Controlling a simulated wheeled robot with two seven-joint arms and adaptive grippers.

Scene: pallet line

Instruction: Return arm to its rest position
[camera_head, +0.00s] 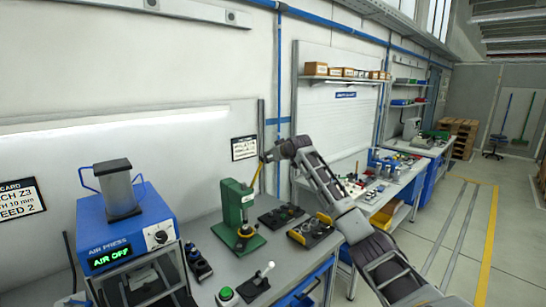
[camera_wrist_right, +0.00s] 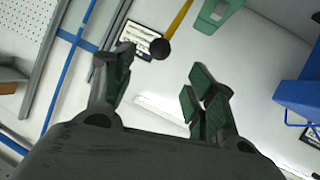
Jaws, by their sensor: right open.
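My right arm reaches in from the lower right of the head view. Its gripper (camera_head: 267,155) is raised above the bench, close to the yellow lever (camera_head: 256,178) of the green hand press (camera_head: 232,205). In the right wrist view the gripper (camera_wrist_right: 160,63) has its two fingers spread wide with nothing between them. The lever's black knob (camera_wrist_right: 160,48) shows beyond the gap between the fingers; I cannot tell whether it touches them. My left gripper is not in view.
The blue air press (camera_head: 125,232) reads "AIR OFF". Two dark fixtures (camera_head: 281,215) (camera_head: 311,232) sit right of the hand press. A green button (camera_head: 226,295) and a white-knobbed lever (camera_head: 262,275) are at the front. Floor at the right is clear.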

